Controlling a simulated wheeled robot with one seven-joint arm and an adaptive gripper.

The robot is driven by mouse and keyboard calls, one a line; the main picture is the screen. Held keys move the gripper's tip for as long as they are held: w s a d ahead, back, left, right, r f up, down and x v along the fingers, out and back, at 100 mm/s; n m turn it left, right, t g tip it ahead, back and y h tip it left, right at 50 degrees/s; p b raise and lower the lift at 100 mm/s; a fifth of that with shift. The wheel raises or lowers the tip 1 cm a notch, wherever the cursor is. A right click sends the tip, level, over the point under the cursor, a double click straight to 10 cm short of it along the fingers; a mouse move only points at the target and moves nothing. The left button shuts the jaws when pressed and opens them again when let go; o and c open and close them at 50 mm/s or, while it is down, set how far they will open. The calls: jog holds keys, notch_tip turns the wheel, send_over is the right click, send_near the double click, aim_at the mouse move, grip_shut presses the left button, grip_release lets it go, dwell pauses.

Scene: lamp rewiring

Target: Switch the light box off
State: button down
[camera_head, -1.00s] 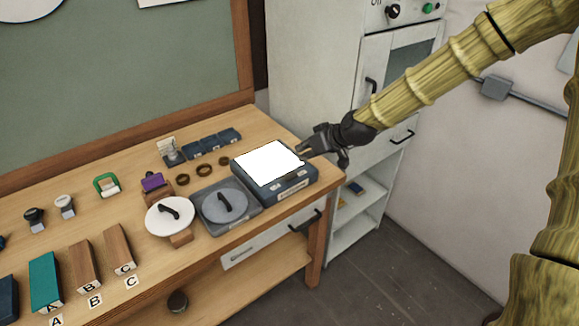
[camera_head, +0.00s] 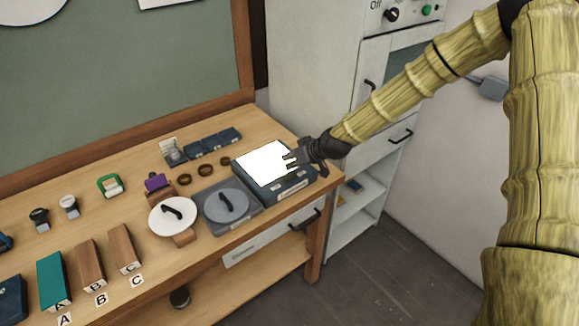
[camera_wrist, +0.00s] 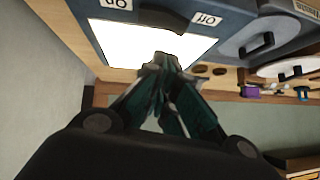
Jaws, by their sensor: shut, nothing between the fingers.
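The light box (camera_head: 260,164) is a dark blue-grey box at the right end of the workbench. Its top panel glows bright white, so it is lit. In the wrist view the glowing panel (camera_wrist: 125,45) lies beyond my fingertips. A dark switch (camera_wrist: 160,12) shows at the top edge of that view, between an "On" label (camera_wrist: 117,3) and an "Off" label (camera_wrist: 207,19). Which way it is tipped is unclear. My gripper (camera_head: 289,159) is shut and empty, over the right part of the panel. Whether the fingertips (camera_wrist: 166,62) touch it is unclear.
A grey round-lidded unit (camera_head: 226,207) stands just left of the light box, with a white disc (camera_head: 170,218) beside it. Small rings (camera_head: 204,170) and dark blocks (camera_head: 212,142) lie behind. A tall white cabinet (camera_head: 310,80) stands behind on the right.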

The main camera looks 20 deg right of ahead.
aim_at(289, 177)
jog(key=shift+s+a+f+p, duration=0.15)
jog(key=shift+f+p, duration=0.2)
jog(key=shift+f, duration=0.4)
jog(key=shift+w+a+f+p, duration=0.1)
jog(key=shift+f+p, duration=0.25)
jog(key=shift+f, duration=0.4)
jog(key=shift+a, duration=0.1)
